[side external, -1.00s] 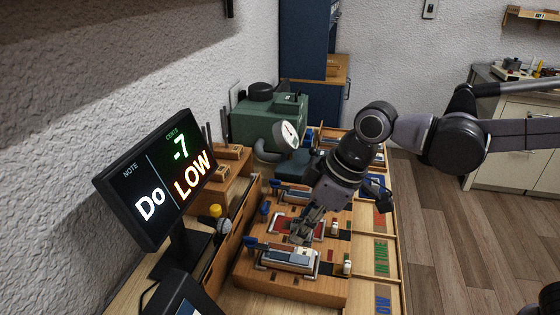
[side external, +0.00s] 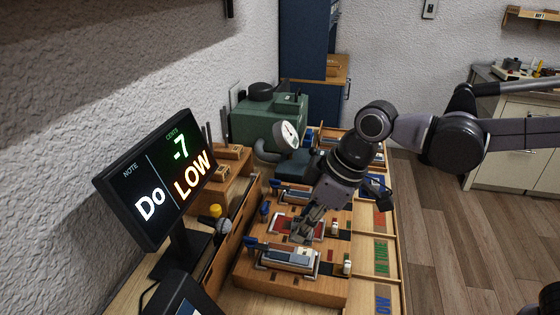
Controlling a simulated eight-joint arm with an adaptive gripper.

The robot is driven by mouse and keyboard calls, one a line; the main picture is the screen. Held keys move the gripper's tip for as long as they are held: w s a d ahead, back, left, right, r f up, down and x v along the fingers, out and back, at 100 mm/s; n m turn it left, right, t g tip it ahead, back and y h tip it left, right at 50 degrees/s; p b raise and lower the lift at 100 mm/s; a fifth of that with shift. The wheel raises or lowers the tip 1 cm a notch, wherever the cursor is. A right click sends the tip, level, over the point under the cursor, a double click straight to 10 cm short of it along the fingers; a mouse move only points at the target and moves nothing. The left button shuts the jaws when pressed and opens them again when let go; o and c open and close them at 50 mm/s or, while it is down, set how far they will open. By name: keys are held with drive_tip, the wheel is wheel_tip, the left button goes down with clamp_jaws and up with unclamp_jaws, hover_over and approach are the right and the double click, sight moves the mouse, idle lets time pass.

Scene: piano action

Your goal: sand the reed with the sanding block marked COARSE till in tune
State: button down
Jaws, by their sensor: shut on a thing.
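A tuner screen (side external: 160,180) at the left reads note Do, -7 cents, LOW. My gripper (side external: 305,238) points down over the wooden fixture (side external: 270,290) on the bench. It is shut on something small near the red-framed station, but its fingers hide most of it. I cannot read any COARSE mark on it or see whether it touches a reed. A metal reed plate (side external: 287,258) lies in the nearer station of the fixture, just in front of my gripper. The reed tongue itself is too small to make out.
Trays at the right of the fixture are labelled IN TUNE (side external: 381,258) and LOW (side external: 383,300). A green machine (side external: 268,122) with a round dial (side external: 286,135) stands behind. A microphone (side external: 221,226) and wooden blocks (side external: 228,152) stand between the screen and the fixture.

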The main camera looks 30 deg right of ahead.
drive_tip(key=shift+w+d+f, duration=0.2)
drive_tip(key=shift+d+f, duration=0.1)
drive_tip(key=shift+f, duration=0.95)
drive_tip(key=shift+w+d+f, duration=0.25)
drive_tip(key=shift+d+f, duration=0.1)
drive_tip(key=shift+f, duration=0.95)
drive_tip(key=shift+w+d+f, duration=0.2)
drive_tip(key=shift+d+f, duration=0.1)
drive_tip(key=shift+f, duration=1.05)
drive_tip(key=shift+s+a+r, duration=0.2)
drive_tip(key=shift+s+a, duration=0.05)
drive_tip(key=shift+s, duration=0.05)
drive_tip(key=shift+s+a+f, duration=0.15)
drive_tip(key=shift+a+f, duration=0.1)
drive_tip(key=shift+s+a, duration=0.3)
drive_tip(key=shift+s, duration=0.05)
drive_tip(key=shift+w+d, duration=0.7)
drive_tip(key=shift+s+a, duration=0.75)
drive_tip(key=shift+r, duration=3.95)
